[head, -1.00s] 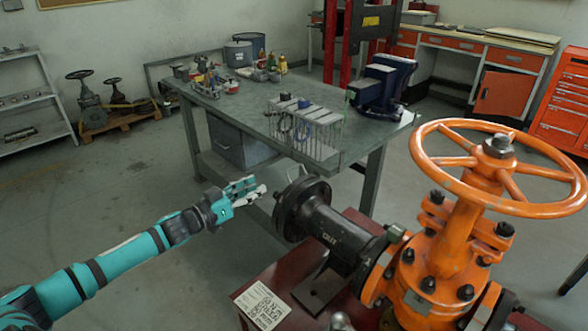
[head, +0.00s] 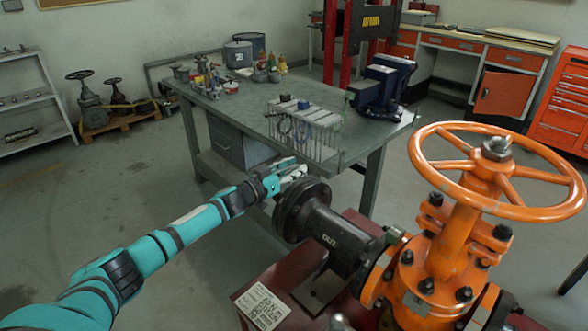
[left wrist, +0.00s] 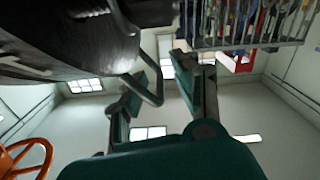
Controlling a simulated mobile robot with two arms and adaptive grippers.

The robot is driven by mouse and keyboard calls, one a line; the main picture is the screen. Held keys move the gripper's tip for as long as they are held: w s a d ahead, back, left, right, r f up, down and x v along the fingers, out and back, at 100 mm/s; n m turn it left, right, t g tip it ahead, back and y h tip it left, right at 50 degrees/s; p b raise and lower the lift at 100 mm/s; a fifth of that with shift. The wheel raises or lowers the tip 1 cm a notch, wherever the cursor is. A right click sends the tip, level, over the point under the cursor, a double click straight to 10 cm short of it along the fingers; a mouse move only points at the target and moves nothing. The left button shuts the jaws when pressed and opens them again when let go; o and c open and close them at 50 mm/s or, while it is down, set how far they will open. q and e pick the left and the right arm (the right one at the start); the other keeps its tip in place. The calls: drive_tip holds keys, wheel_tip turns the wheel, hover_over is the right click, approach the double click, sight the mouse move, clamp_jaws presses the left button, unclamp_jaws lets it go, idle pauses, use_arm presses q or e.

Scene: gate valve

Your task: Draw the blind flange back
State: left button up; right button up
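The black blind flange (head: 290,213) is a thick disc at the left end of the dark pipe stub marked OUT (head: 330,237). It seems seated against the stub. In the left wrist view its dark underside (left wrist: 60,45) fills the upper left, and a bent metal handle (left wrist: 152,92) projects from it. My left gripper (head: 300,170) is at the flange's upper left edge and hides the handle in the head view. In the left wrist view its fingers (left wrist: 165,95) are apart, with the handle between them, closer to the left finger. My right gripper is not in view.
The orange valve with its handwheel (head: 500,165) stands at right on a dark red stand (head: 265,270). A green workbench (head: 240,110) with a wire rack (head: 305,130) and a blue vise (head: 385,85) is just behind the flange. Floor at left is open.

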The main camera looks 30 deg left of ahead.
use_arm(q)
drive_tip(key=shift+c, duration=0.3)
clamp_jaws()
drive_tip(key=shift+a+r+p, duration=0.15)
drive_tip(key=shift+r+p, duration=0.05)
drive_tip(key=shift+p, duration=0.1)
drive_tip(key=shift+w+a+f, duration=0.1)
drive_tip(key=shift+w+a, duration=0.15)
drive_tip(key=shift+a, duration=0.45)
drive_tip(key=shift+c, duration=1.2)
unclamp_jaws()
drive_tip(key=o, duration=0.3)
drive_tip(key=shift+f, duration=0.1)
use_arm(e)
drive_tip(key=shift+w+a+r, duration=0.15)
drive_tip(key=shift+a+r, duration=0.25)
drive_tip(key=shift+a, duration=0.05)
